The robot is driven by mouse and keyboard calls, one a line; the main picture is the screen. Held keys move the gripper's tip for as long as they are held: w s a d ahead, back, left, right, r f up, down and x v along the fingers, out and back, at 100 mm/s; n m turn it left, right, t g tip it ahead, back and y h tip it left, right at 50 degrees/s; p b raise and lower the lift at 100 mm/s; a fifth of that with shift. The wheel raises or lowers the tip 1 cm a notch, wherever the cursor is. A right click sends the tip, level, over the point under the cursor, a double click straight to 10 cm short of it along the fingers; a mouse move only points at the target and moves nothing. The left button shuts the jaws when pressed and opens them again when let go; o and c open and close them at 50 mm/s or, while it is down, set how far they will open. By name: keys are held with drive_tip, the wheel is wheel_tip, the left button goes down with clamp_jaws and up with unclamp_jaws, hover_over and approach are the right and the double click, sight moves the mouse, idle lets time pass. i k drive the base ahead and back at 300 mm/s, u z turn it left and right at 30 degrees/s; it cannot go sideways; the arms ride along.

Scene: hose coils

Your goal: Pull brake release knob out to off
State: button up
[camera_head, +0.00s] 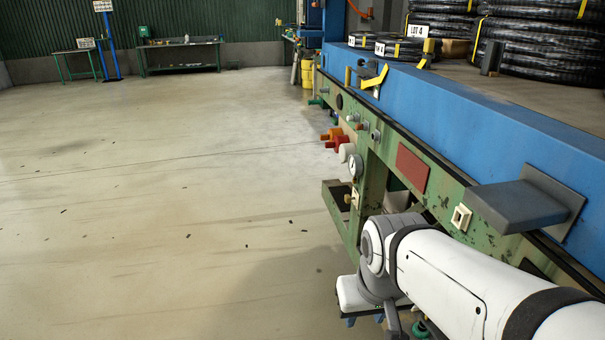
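A green side panel (378,165) runs along the machine under a blue beam. Several knobs stick out from it: an orange knob (331,133), a red knob (337,142), a cream knob (346,152) and grey knobs (353,117). A small brass knob (348,198) sits lower, beside a cream plate. I cannot read which is the brake release knob. My white arm reaches in from the lower right. My gripper (364,319) appears at its lower end, below and apart from the knobs, mostly hidden by the wrist; only blue tips show.
A round gauge (355,167) sits below the cream knob. A dark grey block (518,205) juts from the blue beam (480,115) near my arm.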

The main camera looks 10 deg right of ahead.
sight(347, 199)
drive_tip(key=u, duration=0.45)
drive_tip(key=i, duration=2.05)
drive_tip(key=z, duration=0.25)
drive_tip(key=k, duration=0.8)
drive_tip(key=z, duration=0.25)
drive_tip(key=i, duration=0.8)
drive_tip(key=u, duration=0.05)
